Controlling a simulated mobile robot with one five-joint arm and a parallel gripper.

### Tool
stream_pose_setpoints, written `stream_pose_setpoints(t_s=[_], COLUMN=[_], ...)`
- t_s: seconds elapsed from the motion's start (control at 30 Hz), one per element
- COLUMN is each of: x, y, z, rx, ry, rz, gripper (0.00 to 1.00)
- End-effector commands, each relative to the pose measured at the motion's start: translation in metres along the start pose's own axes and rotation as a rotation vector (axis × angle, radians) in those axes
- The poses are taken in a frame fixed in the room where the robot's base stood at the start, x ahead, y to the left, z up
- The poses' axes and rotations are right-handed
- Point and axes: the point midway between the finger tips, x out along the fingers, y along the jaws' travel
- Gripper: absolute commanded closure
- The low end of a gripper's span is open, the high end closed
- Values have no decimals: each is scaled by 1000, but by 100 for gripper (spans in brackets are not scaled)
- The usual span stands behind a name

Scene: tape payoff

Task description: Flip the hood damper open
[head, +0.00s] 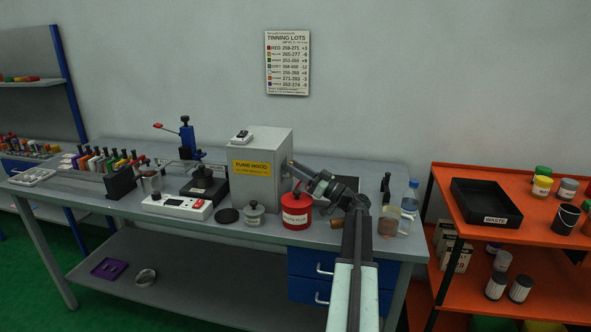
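The fume hood (262,150) is a grey box with a yellow "FUME HOOD" label on its front, standing on the grey workbench. My gripper (291,167) is at the right side of the hood, reaching in from the right, very near or touching that side. A small brownish piece shows beside the fingertips; I cannot tell whether it is the damper's handle or part of my gripper. The fingers are too small and dark to show whether they are open or shut. The damper itself cannot be made out clearly.
A red pot (296,212) stands just below my gripper, with a small grey lidded pot (254,213) to its left. A white device (177,206) and a dark stand (205,185) are left of the hood. A bottle (410,196) stands right of my arm. An orange shelf (450,185) holds a black waste tray (486,201).

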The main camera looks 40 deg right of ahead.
Motion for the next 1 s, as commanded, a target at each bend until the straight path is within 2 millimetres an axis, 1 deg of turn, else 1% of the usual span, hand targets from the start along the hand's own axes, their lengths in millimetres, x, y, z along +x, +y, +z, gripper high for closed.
stream_pose_setpoints(t_s=[0.03,0.17,0.2,0.23,0.27,0.4,0.6,0.7,0.8,1.0], x=[4,15,14,5,0,-20,-45,-54,-60,-64], y=[-1,-4,-10,-22,-30,-66,-112,-128,-138,-143], z=[-10,-37,-40,-35,-36,-42,-51,-54,-56,-57], rx=[0,0,0,-1,-1,-1,-1,-1,0,0], ry=[0,0,0,0,0,0,0,0,0,0], rz=[0,0,0,1,2,1,1,2,0,0], gripper=[68,68,68,68,68,68,68,68,68,68])
